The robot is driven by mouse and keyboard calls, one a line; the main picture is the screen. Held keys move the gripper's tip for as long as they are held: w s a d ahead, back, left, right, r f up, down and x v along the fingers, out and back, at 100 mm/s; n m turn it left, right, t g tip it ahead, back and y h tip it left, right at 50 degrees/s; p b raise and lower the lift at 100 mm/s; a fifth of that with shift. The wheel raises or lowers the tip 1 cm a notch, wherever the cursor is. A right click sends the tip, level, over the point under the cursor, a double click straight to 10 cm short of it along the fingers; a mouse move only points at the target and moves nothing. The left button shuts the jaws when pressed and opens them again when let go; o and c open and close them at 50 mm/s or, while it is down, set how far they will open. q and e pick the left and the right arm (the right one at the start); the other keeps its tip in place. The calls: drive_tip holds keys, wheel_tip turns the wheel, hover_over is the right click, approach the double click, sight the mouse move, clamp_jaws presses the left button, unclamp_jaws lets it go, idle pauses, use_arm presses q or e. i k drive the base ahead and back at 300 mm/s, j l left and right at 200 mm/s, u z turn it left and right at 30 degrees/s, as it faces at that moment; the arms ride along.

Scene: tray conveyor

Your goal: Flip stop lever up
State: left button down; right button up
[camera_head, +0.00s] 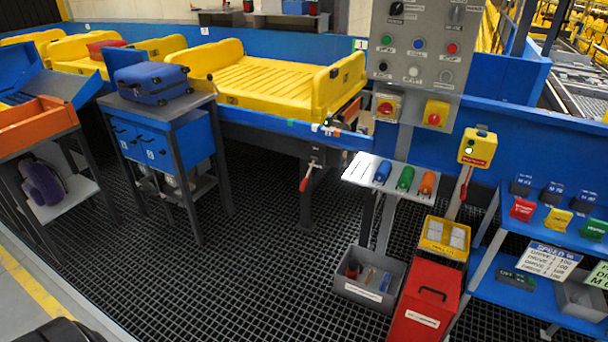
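Two red-handled levers show in the head view; I cannot read which one is marked as the stop lever. One red lever handle (305,181) hangs down from a small grey mount (317,158) under the front edge of the conveyor. The other red handle (465,184) is a slanted bar below a yellow box (477,148) with a red label, right of the control panel. Neither gripper is in view, so nothing is seen touching either lever.
A control panel (425,58) with buttons and knobs stands above a shelf (362,170) of coloured bottles. Yellow trays (275,88) ride the conveyor. A blue suitcase (152,83) lies on a stand. A grey bin (350,289) and red box (427,300) stand on the grated floor, clear at centre.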

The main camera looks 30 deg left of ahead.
sight(314, 158)
drive_tip(key=i+j, duration=0.2)
drive_tip(key=j, duration=0.25)
drive_tip(key=i+j+z, duration=0.1)
drive_tip(key=j, duration=0.3)
drive_tip(key=i+j, duration=0.3)
drive_tip(key=j, duration=0.15)
drive_tip(key=i+j+z, duration=0.1)
drive_tip(key=j, duration=0.35)
drive_tip(key=i+j, duration=0.3)
drive_tip(key=j, duration=0.15)
drive_tip(key=i+j+z, duration=0.1)
drive_tip(key=j, duration=0.35)
drive_tip(key=i+j, duration=0.25)
drive_tip(key=j, duration=0.2)
drive_tip(key=i+j+z, duration=0.1)
drive_tip(key=j, duration=0.4)
drive_tip(key=i, duration=0.05)
